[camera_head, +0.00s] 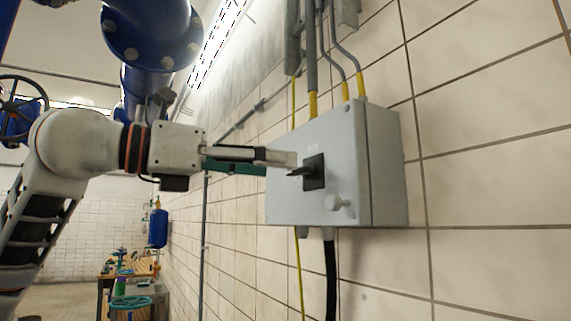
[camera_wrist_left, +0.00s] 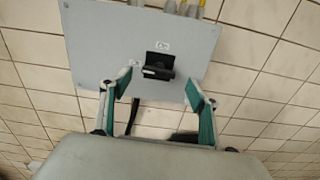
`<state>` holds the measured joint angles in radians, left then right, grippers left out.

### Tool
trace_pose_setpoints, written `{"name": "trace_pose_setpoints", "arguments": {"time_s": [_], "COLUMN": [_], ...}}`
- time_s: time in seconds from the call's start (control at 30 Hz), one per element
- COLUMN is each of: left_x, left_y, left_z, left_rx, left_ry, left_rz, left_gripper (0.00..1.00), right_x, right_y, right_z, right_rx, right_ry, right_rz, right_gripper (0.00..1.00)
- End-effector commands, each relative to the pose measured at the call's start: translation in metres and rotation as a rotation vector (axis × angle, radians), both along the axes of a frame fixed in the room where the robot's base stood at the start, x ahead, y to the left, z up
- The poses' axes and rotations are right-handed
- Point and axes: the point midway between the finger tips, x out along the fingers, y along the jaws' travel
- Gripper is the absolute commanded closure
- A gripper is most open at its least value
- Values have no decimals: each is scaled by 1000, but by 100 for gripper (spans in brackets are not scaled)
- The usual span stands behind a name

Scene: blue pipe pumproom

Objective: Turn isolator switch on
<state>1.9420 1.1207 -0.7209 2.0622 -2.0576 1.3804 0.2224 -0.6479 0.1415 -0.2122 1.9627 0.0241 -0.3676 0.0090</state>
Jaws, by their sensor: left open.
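The isolator switch is a black handle on a black square plate (camera_head: 314,172), on the front of a grey wall box (camera_head: 385,165). In the left wrist view the switch (camera_wrist_left: 158,66) shows near the middle of the box front (camera_wrist_left: 90,40), with its handle lying roughly across the picture. My left gripper (camera_head: 282,163) reaches in from the left, close to the switch. In the left wrist view its two green-padded fingers (camera_wrist_left: 158,88) are spread apart, with the switch ahead between them and nothing held. Contact with the handle cannot be told. My right gripper is not in view.
Grey conduits (camera_head: 311,60) rise from the box along the tiled wall, and a black cable (camera_head: 330,275) hangs below. A workbench (camera_head: 130,275) stands far back. Blue pipes (camera_head: 150,35) run above my arm.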

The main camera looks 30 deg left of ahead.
Motion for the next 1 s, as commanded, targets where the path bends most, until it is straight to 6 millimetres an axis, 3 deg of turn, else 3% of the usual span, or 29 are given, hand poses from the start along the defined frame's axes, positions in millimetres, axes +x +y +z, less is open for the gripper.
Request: {"name": "trace_pose_setpoints", "arguments": {"time_s": [0.3,0.63,0.77,0.8,1.0], "left_x": [32,35,35,35,35], "left_y": [-18,-20,-20,-20,-20], "left_z": [1,0,0,0,0], "left_rx": [-2,-1,-1,-1,2], "left_ry": [1,0,0,0,-2], "left_rz": [0,1,1,1,1], "left_gripper": [39,39,73,77,77], "right_x": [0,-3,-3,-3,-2], "right_y": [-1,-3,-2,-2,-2], "right_z": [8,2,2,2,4], "right_rx": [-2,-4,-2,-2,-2], "right_ry": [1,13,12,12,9], "right_rz": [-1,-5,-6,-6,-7], "right_gripper": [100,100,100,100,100]}}
